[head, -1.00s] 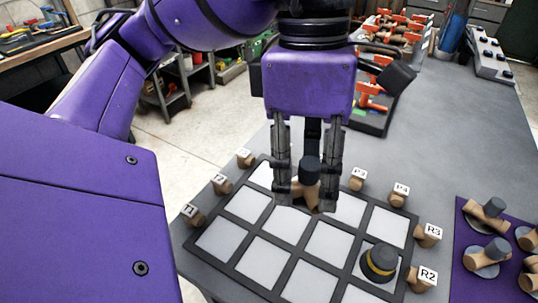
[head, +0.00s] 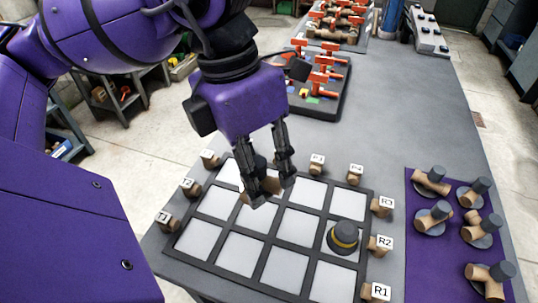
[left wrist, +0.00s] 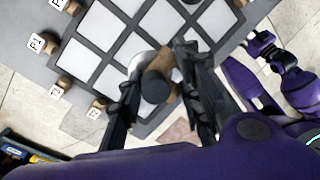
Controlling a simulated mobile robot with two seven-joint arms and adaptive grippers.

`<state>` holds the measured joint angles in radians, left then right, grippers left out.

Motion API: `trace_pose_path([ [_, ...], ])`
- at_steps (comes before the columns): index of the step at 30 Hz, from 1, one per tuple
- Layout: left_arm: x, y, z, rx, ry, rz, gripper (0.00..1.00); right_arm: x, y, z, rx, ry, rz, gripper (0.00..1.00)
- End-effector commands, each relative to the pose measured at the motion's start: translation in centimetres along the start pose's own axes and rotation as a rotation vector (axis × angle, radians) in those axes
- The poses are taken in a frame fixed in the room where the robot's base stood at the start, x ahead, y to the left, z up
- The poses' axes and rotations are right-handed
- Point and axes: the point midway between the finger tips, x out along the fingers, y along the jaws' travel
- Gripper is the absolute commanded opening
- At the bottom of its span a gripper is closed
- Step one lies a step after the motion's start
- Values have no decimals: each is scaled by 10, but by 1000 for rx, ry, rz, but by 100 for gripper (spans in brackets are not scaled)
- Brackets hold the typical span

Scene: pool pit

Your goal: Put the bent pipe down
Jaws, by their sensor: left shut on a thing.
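My left gripper (head: 268,178) is shut on the bent pipe (head: 270,187), a tan wooden elbow with a dark grey end. It holds the pipe over the upper left part of the grid board (head: 233,262), which has white squares and a dark frame. In the left wrist view the pipe's dark round end (left wrist: 156,86) shows between the two fingers, with a pale disc partly visible behind it. The fingers hide part of the pipe, and I cannot tell whether it touches the board. My right gripper is not in view.
A dark cap with a yellow band (head: 343,236) sits on a right-hand square. Labelled wooden pegs, such as R3 (head: 381,207), line the board. Several similar pipes stand on a purple mat (head: 424,262) at right. A dark tray with orange clamps (head: 325,100) lies behind.

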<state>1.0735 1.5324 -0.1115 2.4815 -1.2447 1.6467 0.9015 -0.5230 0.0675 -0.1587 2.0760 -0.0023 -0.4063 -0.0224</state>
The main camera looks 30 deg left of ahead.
Motion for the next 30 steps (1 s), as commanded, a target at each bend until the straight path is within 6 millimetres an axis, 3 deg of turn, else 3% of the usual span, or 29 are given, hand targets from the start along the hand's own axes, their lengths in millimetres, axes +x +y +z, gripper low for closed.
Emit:
trace_pose_path([
  [2, -6, 8, 3, -1, -3, 12, 0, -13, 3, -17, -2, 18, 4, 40],
  [7, 21, 40, 36, -1, -2, 0, 0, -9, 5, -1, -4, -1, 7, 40],
  [12, 52, 63, 52, 1, 0, 1, 0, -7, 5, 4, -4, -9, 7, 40],
  [23, 76, 82, 67, 2, -1, 2, 0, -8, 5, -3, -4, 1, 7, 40],
  [30, 107, 88, 64, 4, 0, 3, 0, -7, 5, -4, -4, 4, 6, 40],
])
